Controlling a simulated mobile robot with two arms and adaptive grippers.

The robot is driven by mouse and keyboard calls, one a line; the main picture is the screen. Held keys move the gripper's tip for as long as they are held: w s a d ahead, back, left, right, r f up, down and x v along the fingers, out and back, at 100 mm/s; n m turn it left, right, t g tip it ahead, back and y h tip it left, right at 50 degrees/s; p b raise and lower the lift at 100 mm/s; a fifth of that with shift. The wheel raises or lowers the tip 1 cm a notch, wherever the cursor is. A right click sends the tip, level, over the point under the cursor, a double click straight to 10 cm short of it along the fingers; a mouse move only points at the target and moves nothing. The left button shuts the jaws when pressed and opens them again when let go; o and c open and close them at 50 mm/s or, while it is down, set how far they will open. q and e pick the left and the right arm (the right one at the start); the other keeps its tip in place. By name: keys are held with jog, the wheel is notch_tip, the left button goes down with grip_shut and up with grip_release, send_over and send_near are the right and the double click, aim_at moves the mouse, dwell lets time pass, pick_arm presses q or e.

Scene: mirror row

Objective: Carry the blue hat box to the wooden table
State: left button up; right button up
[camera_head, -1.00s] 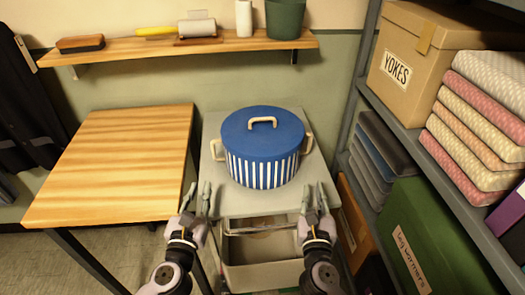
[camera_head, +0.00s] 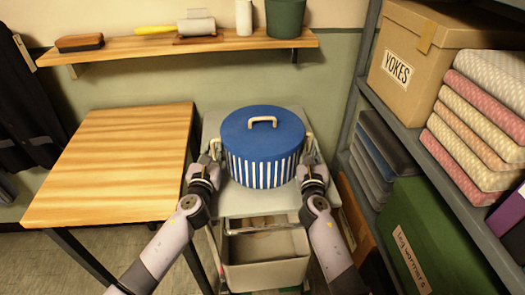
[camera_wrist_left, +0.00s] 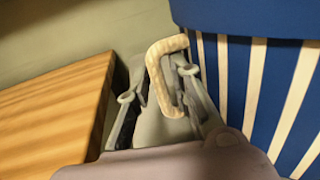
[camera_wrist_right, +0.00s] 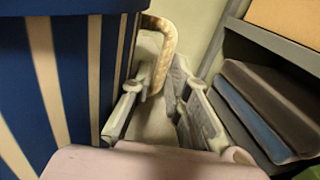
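The blue hat box (camera_head: 262,150), with white stripes, a lid handle and two side handles, stands upright on a grey cart top (camera_head: 262,202). The wooden table (camera_head: 120,160) is to its left, with a bare top. My left gripper (camera_head: 206,156) is at the box's left side; in the left wrist view its open fingers stand either side of the pale left handle (camera_wrist_left: 158,75). My right gripper (camera_head: 312,157) is at the right side; in the right wrist view its open fingers stand either side of the right handle (camera_wrist_right: 164,58). I cannot tell whether the fingers touch the handles.
A wall shelf (camera_head: 190,46) with a brush, a roll and a green pot runs behind. A grey shelving unit (camera_head: 440,170) with boxes and folded cloths is close on the right. A bin (camera_head: 265,262) sits low in the cart. A narrow gap separates cart and table.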

pick_arm(q)
jog(key=shift+w, duration=0.2)
pick_arm(e)
jog(key=shift+w, duration=0.25)
pick_arm(q)
jog(key=shift+c, duration=0.4)
pick_arm(e)
jog(key=shift+c, duration=0.3)
pick_arm(q)
grip_shut()
pick_arm(e)
grip_shut()
